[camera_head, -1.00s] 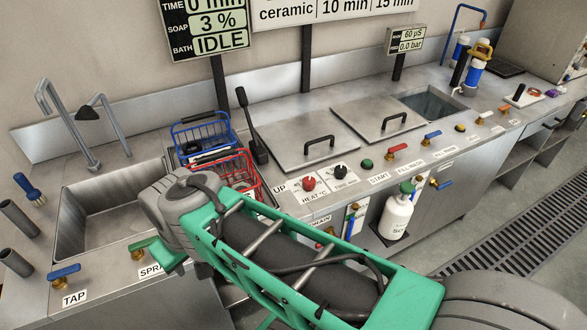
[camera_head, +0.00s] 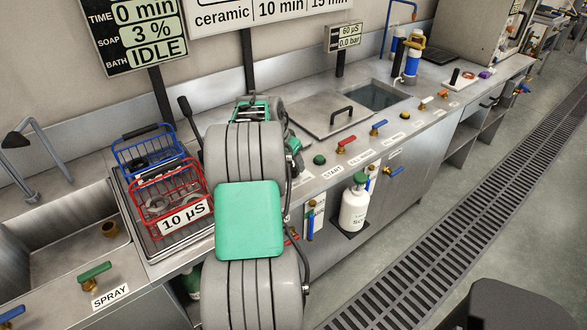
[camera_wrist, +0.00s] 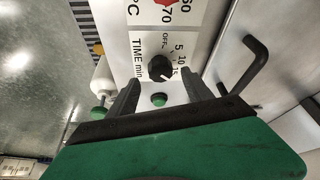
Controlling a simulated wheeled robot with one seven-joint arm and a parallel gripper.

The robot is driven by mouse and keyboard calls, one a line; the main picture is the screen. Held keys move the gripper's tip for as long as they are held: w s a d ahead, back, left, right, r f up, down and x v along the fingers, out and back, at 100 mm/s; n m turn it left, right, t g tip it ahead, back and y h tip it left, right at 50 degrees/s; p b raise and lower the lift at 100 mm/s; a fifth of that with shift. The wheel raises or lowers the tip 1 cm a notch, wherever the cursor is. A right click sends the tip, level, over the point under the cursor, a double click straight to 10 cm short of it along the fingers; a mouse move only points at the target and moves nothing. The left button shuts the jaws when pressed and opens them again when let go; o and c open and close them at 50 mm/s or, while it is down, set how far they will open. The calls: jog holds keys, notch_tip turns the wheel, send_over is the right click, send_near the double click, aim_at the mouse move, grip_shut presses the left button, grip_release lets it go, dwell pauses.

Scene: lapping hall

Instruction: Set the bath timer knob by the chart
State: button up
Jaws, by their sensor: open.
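The black timer knob (camera_wrist: 159,67) shows in the wrist view, beside a TIME min scale marked OFF, 5, 10 and 15. Its pointer is too small to read surely. My gripper (camera_wrist: 160,75) is open, with one finger on each side of the knob in the picture. I cannot tell whether the fingers touch it. The display (camera_head: 135,32) reads TIME 0 min, SOAP 3 %, BATH IDLE.
A red heat knob (camera_wrist: 165,4) is beside the timer knob. The green START button (camera_head: 319,160) is on its other side. A lid handle (camera_wrist: 250,65) rises close by. Blue (camera_head: 148,150) and red (camera_head: 165,190) baskets stand left of my arm. A white bottle (camera_head: 354,208) hangs in front.

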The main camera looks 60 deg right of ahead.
aim_at(294, 167)
jog(key=x, duration=0.4)
jog(key=shift+d+f, duration=0.15)
jog(key=shift+f, duration=0.15)
jog(key=shift+c, duration=0.5)
grip_shut()
